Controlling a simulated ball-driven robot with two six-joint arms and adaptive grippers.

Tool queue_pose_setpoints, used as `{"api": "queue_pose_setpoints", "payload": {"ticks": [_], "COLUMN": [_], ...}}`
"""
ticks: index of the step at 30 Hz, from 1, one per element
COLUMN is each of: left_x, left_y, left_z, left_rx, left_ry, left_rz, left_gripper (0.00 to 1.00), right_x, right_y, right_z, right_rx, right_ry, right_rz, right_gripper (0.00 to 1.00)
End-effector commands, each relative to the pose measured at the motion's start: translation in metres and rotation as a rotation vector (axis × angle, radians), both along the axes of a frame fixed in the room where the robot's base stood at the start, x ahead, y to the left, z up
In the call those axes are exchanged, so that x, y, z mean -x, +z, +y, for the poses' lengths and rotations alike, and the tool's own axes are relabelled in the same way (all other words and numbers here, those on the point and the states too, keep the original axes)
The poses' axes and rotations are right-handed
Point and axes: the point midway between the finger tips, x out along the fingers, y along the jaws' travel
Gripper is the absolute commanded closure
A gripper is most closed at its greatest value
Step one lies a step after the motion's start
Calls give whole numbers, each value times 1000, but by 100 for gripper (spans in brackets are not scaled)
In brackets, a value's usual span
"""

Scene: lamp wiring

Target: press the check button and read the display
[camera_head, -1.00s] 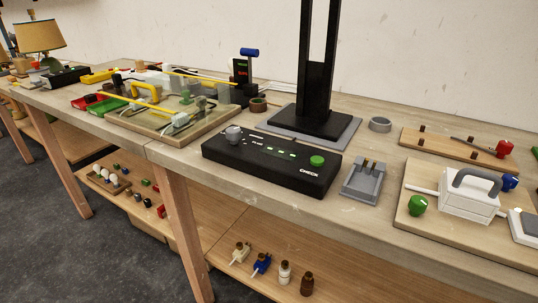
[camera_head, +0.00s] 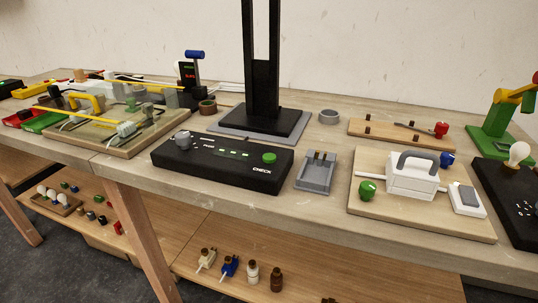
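The black check box (camera_head: 222,164) sits on the bench near its front edge. Its green check button (camera_head: 270,158) is at the right end of the top, above the white word CHECK. A grey knob (camera_head: 182,140) is at the left end. Neither of my grippers is in view, and nothing touches the button.
A black stand (camera_head: 262,115) rises behind the box. A grey holder (camera_head: 316,173) stands just right of it. A wooden board with a white handled box (camera_head: 412,175) lies further right. A board with wired parts (camera_head: 120,128) is to the left. Plugs lie on the lower shelf (camera_head: 205,258).

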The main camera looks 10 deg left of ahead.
Motion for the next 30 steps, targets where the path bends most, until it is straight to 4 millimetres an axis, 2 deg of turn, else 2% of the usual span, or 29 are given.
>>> {"api": "queue_pose_setpoints", "payload": {"ticks": [1,6,30], "left_x": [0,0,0], "left_y": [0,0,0], "left_z": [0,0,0], "left_rx": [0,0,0], "left_ry": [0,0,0], "left_rz": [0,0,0], "left_gripper": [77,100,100], "right_x": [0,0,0], "right_y": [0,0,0], "right_z": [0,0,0], "right_rx": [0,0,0], "right_ry": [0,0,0], "right_rz": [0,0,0], "right_gripper": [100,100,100]}}
